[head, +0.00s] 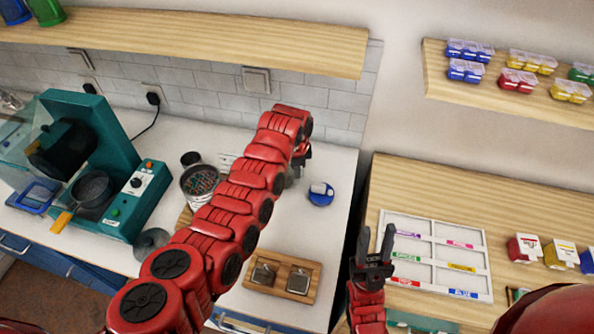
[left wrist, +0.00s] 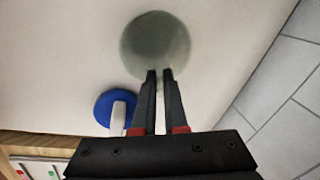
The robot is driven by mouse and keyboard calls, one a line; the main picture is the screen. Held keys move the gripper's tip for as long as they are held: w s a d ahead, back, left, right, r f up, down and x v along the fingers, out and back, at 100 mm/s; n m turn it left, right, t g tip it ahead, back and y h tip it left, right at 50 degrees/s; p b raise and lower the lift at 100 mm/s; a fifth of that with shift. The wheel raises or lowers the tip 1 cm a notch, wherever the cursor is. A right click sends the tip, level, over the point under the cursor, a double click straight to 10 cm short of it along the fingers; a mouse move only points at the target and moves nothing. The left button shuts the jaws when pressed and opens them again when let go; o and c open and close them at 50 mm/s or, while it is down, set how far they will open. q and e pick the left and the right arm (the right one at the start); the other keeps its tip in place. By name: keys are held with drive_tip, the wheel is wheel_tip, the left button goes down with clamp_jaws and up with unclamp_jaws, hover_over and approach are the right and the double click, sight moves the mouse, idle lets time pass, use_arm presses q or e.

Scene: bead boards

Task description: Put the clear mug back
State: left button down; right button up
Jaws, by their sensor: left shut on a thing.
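The clear mug (left wrist: 155,40) shows as a round, greyish see-through shape at the top of the left wrist view. My left gripper (left wrist: 160,74) is shut on its near edge. In the head view my left gripper (head: 301,158) is over the back of the white counter, and the mug is mostly hidden by my arm. Whether the mug touches the counter, I cannot tell. My right gripper (head: 376,240) is open and empty in front of the wooden table's left side.
A blue round thing with a white part (head: 320,198) lies near the mug. A wooden tray (head: 257,286) with two small containers sits nearer the front. A pot of beads (head: 201,180) and a teal machine (head: 140,190) stand left. The sectioned white board (head: 432,255) lies right.

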use_arm(q)
drive_tip(key=shift+f, duration=0.15)
drive_tip(key=c, duration=1)
unclamp_jaws()
drive_tip(key=shift+o, duration=0.2)
drive_tip(key=r+p, duration=0.2)
drive_tip(key=r, duration=0.1)
drive_tip(key=r+p, duration=0.1)
drive_tip(key=shift+s+r, duration=0.3)
drive_tip(key=shift+r, duration=0.1)
wheel_tip(320, 180, up, 7)
drive_tip(key=s+p, duration=0.1)
drive_tip(key=p, duration=0.1)
drive_tip(key=shift+s+a+r, duration=0.2)
drive_tip(key=shift+s+a, duration=0.05)
